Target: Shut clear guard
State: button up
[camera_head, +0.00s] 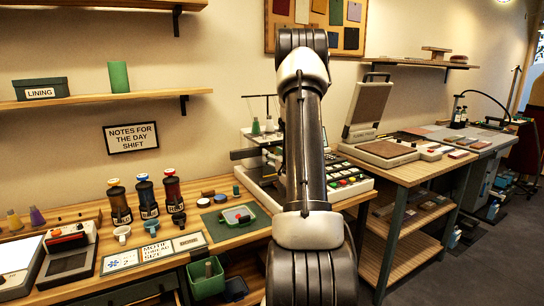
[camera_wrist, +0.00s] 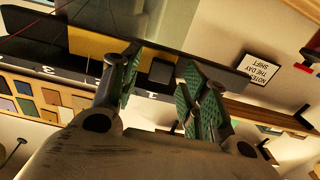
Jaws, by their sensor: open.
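A machine (camera_head: 262,181) with thread spools stands on the bench, partly hidden behind my arm in the head view. I cannot make out a clear guard there. In the wrist view a greyish, see-through-looking panel (camera_wrist: 98,18) sits at the top edge, above a yellow and dark part of a machine (camera_wrist: 88,43); it may be the clear guard, but I cannot tell its position. My gripper (camera_wrist: 164,88) is open in the wrist view, its green-padded fingers apart. A dark block shows between them; I cannot tell whether they touch it. The head view hides my gripper behind my arm.
A keypad panel (camera_head: 348,182) with coloured buttons is right of my arm. Bottles (camera_head: 147,199), cups and a green mat (camera_head: 230,222) lie left on the bench. A press with a raised lid (camera_head: 368,104) stands on the right table. Shelves (camera_head: 110,99) are on the wall.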

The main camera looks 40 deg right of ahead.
jog(key=shift+w+d, duration=0.1)
jog(key=shift+w, duration=0.5)
jog(key=shift+c, duration=0.4)
grip_shut()
jog(key=shift+s+d, duration=0.25)
jog(key=shift+d, duration=0.7)
jog(key=shift+s+d, duration=0.25)
jog(key=shift+d, duration=0.7)
jog(key=shift+o, duration=0.4)
grip_release()
jog(key=shift+d, duration=0.1)
jog(key=v, duration=1.2)
